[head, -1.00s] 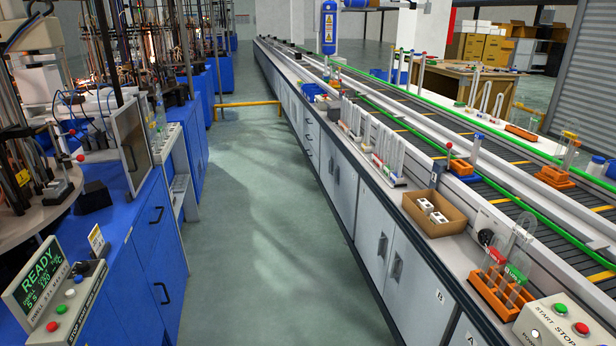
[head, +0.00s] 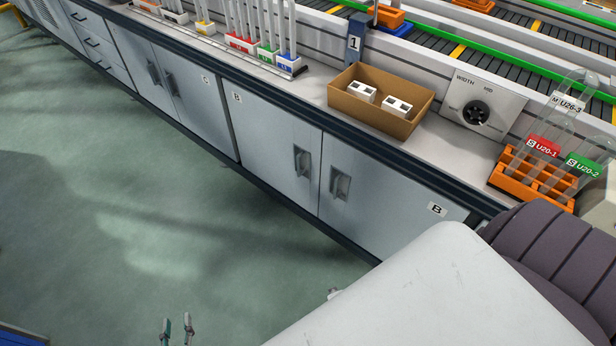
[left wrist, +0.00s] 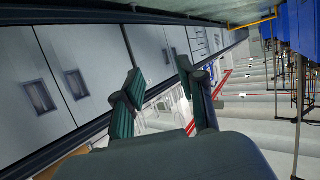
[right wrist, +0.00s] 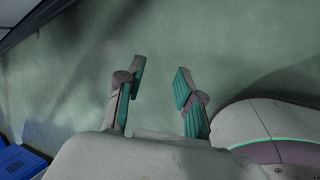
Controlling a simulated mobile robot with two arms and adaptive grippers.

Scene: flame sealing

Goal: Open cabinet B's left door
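Cabinet B's left door (head: 268,128) is a flat pale grey panel, shut, with a small B label at its upper left. Its dark-framed handle (head: 302,162) is near its right edge. The right door (head: 385,196), also shut, has its handle (head: 340,183) beside the seam. My left gripper (head: 177,330) shows at the bottom of the head view, over the floor, apart from the cabinet. In the left wrist view (left wrist: 157,82) it is open and empty; grey doors with handles show upside down at left. My right gripper (right wrist: 160,82) is open and empty over floor.
A counter (head: 295,88) runs above the cabinets, with a cardboard box (head: 405,124) and an orange tube rack (head: 510,180) on it. My white arm covers the lower right of the head view. The green floor (head: 120,210) left of the cabinets is clear.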

